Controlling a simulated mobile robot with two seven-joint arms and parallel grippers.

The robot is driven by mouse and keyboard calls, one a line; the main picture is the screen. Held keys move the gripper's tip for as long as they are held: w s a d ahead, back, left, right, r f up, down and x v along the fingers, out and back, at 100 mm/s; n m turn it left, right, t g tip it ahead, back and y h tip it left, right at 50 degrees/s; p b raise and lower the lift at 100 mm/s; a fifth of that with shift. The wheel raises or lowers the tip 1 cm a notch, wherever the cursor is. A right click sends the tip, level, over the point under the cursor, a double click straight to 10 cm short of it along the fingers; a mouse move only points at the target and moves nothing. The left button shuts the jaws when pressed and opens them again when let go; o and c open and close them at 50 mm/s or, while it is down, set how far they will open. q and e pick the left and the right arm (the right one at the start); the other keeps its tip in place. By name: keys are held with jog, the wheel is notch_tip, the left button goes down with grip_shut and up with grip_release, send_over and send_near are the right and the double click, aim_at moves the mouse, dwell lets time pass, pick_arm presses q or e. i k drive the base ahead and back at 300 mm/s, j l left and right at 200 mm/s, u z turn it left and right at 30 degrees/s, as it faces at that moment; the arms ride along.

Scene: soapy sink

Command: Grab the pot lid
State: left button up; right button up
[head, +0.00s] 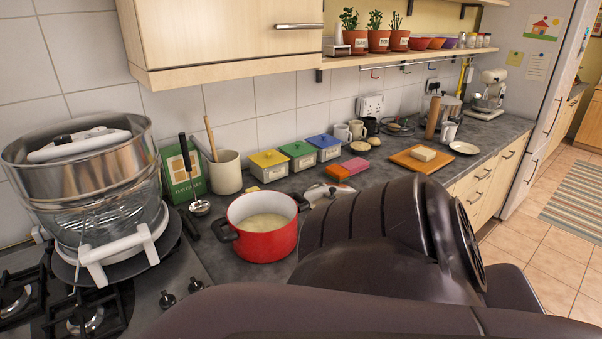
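A silvery pot lid (318,191) with a dark knob lies on the grey counter, just right of the red pot. Its right and near part is hidden behind a dark link of my arm. The red pot (268,241) stands uncovered on the counter, with dark side handles and pale contents. Neither of my grippers shows; large dark parts of my arms fill the lower middle and right of the view.
A large metal steamer (85,175) with white handles stands on the gas hob at left. A utensil crock (225,172), three lidded canisters, pink and orange sponges and a cutting board (408,161) line the counter. A wall cupboard (232,40) overhangs it.

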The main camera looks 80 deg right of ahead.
aim_at(317, 194)
jog(key=z, duration=2.75)
jog(key=i+l, duration=0.2)
jog(key=l, duration=0.2)
jog(key=i+l, duration=0.25)
jog(key=l, duration=0.15)
jog(key=i+l, duration=0.2)
jog(key=l, duration=0.2)
jog(key=i+l, duration=0.2)
jog(key=l, duration=0.2)
jog(key=i+l+u, duration=0.1)
jog(key=u, duration=1.2)
